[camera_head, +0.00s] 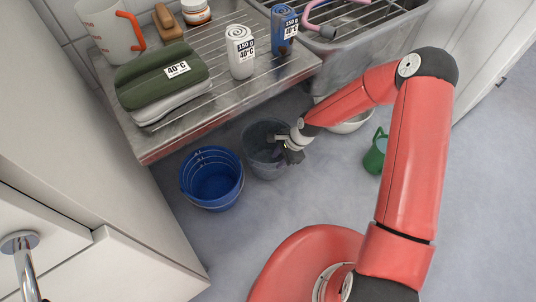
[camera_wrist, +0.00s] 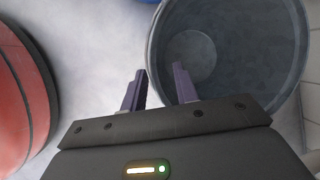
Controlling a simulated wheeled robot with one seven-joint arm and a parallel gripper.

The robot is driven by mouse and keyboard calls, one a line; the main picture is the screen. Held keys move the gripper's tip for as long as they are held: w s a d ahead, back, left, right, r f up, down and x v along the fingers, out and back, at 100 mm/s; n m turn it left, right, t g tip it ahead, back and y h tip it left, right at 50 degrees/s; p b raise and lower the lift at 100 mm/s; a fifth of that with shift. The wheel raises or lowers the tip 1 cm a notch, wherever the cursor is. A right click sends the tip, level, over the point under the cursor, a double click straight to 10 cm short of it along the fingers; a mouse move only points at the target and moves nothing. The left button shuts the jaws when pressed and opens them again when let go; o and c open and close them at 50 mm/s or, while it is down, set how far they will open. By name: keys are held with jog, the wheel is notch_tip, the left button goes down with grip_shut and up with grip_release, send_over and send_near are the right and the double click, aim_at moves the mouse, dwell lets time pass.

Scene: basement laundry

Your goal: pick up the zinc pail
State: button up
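The zinc pail (camera_head: 258,163) is a grey, open-topped bucket standing on the floor by the front edge of the metal counter. In the wrist view the pail (camera_wrist: 235,25) fills the upper right, and I look down into its empty inside. My gripper (camera_head: 285,147) is at the pail's right side in the head view, partly covering its rim. In the wrist view my gripper (camera_wrist: 160,69) is open, with the left finger outside the pail's rim and the right finger over its inside. I cannot tell whether either finger touches the wall.
A blue bucket (camera_head: 212,183) stands close to the pail's left. A white basin (camera_head: 347,126) and a green jug (camera_head: 376,153) are to the right. The metal counter (camera_head: 225,108) with folded towels (camera_head: 160,75) and cans overhangs behind. Floor in front is clear.

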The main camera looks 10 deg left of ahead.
aim_at(275, 164)
jog(key=x, duration=0.3)
jog(key=shift+a+f, duration=0.1)
jog(key=shift+f, duration=0.3)
grip_shut()
dwell(1.1)
